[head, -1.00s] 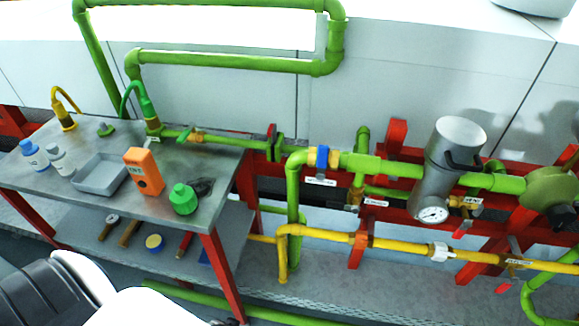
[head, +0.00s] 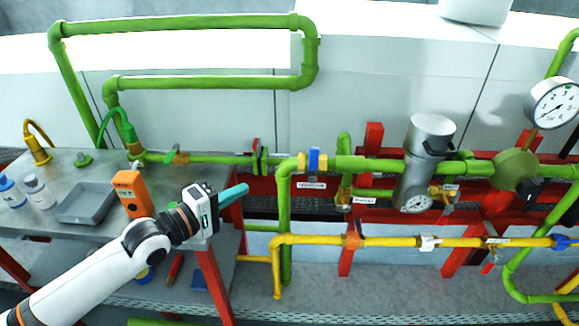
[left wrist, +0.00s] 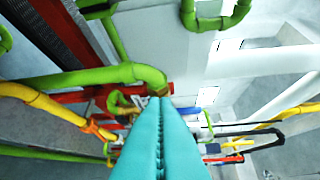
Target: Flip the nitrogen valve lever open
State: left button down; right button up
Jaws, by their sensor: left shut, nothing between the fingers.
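Several valves sit on the pipes in the head view, each near a small label too small to read surely. A blue lever (head: 314,161) stands upright across the upper green pipe, with a white label (head: 311,186) below it. I cannot tell for certain which valve is nitrogen. My left gripper (head: 234,193) has teal fingers, shut and empty, pointing right toward the pipes. It is left of the blue lever and below its height in the picture, apart from it. In the left wrist view the shut fingers (left wrist: 158,135) fill the lower middle and hide what lies behind. My right gripper is not in view.
A metal bench (head: 95,220) with a grey tray (head: 87,203), an orange meter (head: 131,194) and bottles is at left. A vertical green pipe (head: 285,220) and a yellow pipe (head: 385,242) stand near the gripper. A grey cylinder (head: 428,150) and a gauge (head: 555,104) are at right.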

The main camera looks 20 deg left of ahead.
pick_arm(q)
jog(key=r, duration=0.2)
jog(key=s+d+r+h, duration=0.1)
jog(key=shift+r+n, duration=0.3)
jog(key=p, duration=0.2)
send_near(313, 166)
jog(key=w+a+r, duration=0.2)
jog(key=w+a, duration=0.1)
jog(key=w, duration=0.1)
jog(key=shift+w+d+f+p, duration=0.15)
jog(key=shift+w+d, duration=0.2)
jog(key=shift+d, duration=0.4)
jog(key=shift+w+d+f+p, duration=0.1)
jog(key=shift+w+d+p, duration=0.1)
jog(key=shift+w+d, duration=0.4)
jog(key=shift+w+d+f+p, duration=0.1)
jog(key=shift+w+d+p, duration=0.05)
jog(key=shift+d, duration=0.75)
